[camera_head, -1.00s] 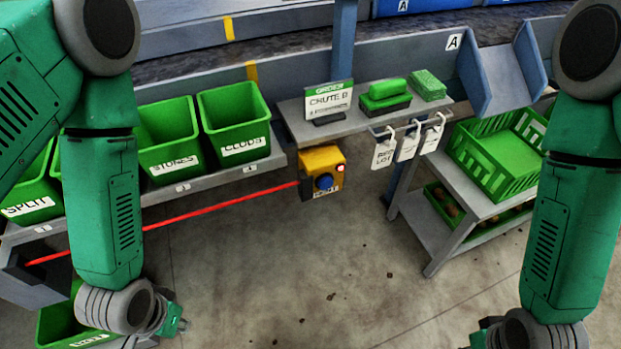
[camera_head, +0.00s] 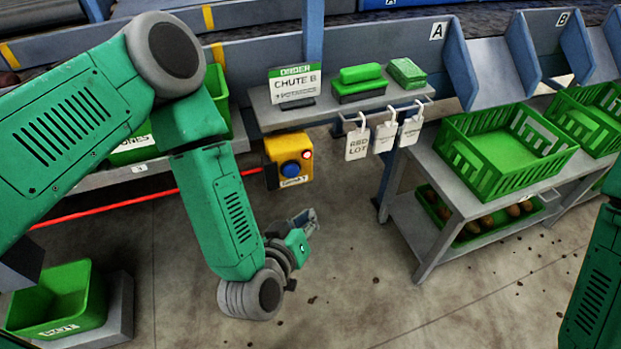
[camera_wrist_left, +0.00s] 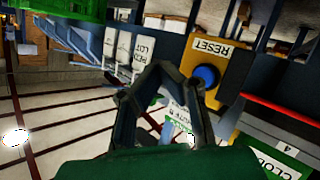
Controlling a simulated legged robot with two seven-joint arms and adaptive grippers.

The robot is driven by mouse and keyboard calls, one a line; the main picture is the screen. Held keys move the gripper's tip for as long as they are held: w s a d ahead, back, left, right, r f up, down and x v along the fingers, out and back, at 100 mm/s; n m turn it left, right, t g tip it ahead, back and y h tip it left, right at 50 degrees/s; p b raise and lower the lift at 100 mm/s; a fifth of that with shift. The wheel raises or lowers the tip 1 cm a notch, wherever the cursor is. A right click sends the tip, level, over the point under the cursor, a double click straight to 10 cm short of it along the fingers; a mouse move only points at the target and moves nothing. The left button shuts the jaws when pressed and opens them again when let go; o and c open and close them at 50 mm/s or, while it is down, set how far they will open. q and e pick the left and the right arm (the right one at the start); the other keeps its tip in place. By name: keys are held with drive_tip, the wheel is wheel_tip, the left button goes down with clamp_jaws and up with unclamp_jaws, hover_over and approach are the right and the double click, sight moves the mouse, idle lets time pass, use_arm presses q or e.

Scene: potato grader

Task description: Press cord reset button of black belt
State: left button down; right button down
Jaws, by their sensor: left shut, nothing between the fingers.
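The yellow cord switch box (camera_head: 306,172) hangs under the shelf end, with a round blue button (camera_head: 290,168) on its front and a lit red lamp (camera_head: 307,154). A red cord (camera_head: 150,197) runs from it to the left. In the left wrist view the box (camera_wrist_left: 236,72) carries a RESET label (camera_wrist_left: 213,47) beside the blue button (camera_wrist_left: 207,75). My left gripper (camera_head: 309,218) is shut and empty, below and slightly right of the box in the head view, apart from the button. Its fingertips (camera_wrist_left: 158,70) show left of the button in the wrist view. My right gripper is out of view.
The shelf (camera_head: 262,118) above the box holds a CHUTE B sign (camera_head: 295,87), a green brush (camera_head: 360,82) and green pads (camera_head: 407,72). Tags (camera_head: 385,136) hang to the right. A trolley (camera_head: 450,190) carries green crates. Green bins stand left.

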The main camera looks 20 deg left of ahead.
sight(292, 172)
use_arm(q)
drive_tip(key=w+a+b, duration=0.1)
drive_tip(key=w+a, duration=0.3)
drive_tip(key=w, duration=0.3)
drive_tip(key=shift+w+a+r, duration=0.15)
drive_tip(key=shift+w+a, duration=0.15)
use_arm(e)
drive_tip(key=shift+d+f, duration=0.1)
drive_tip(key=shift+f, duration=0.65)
use_arm(q)
drive_tip(key=shift+d, duration=0.1)
idle(0.9)
drive_tip(key=shift+w+a+r, duration=0.1)
drive_tip(key=shift+w+a, duration=0.2)
drive_tip(key=shift+w, duration=0.05)
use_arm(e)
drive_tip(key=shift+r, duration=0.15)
